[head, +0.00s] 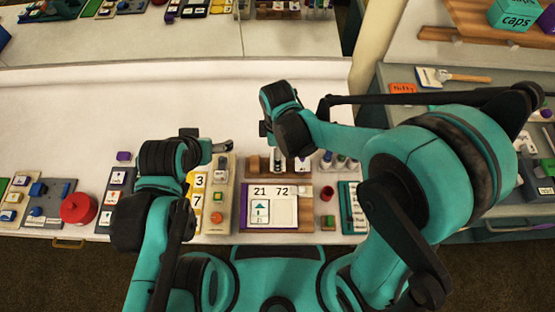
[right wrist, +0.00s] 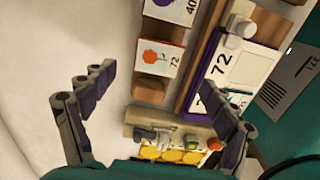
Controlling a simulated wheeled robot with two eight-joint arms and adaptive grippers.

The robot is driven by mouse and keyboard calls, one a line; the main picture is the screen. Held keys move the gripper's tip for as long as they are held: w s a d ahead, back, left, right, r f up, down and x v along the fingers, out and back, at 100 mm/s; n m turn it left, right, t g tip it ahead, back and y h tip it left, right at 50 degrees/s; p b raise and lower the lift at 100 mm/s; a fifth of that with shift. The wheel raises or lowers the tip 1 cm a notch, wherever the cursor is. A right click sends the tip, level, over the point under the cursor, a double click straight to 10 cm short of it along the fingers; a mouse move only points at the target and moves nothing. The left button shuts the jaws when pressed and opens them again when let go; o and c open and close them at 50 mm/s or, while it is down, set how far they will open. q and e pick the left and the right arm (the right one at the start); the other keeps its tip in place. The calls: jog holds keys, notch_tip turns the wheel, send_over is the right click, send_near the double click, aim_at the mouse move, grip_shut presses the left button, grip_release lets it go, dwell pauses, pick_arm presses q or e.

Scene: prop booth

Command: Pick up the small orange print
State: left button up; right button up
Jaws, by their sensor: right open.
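A white card with a small orange flower-like print and the number 72 (right wrist: 160,57) sits on a wooden rack in the right wrist view. In the head view my right arm largely hides the cards there. My right gripper (right wrist: 157,80) is open and empty; the card lies beyond and between its fingertips. In the head view it points down over the rack (head: 254,165). The board marked 21 and 72 (head: 273,192) holds a green print (head: 261,211) under 21; the space under 72 is blank. My left gripper (head: 221,147) hovers left of the rack; its opening is unclear.
A panel with 3 and 7 (head: 198,181) and an orange button stands left of the board. A red round pot (head: 78,208) is farther left. A small red cup (head: 327,194) stands right of the board.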

notch_tip(320, 180, down, 5)
jog(key=shift+w+f+b, duration=0.15)
jog(key=shift+b, duration=1.05)
jog(key=shift+f, duration=0.2)
jog(key=c, duration=0.9)
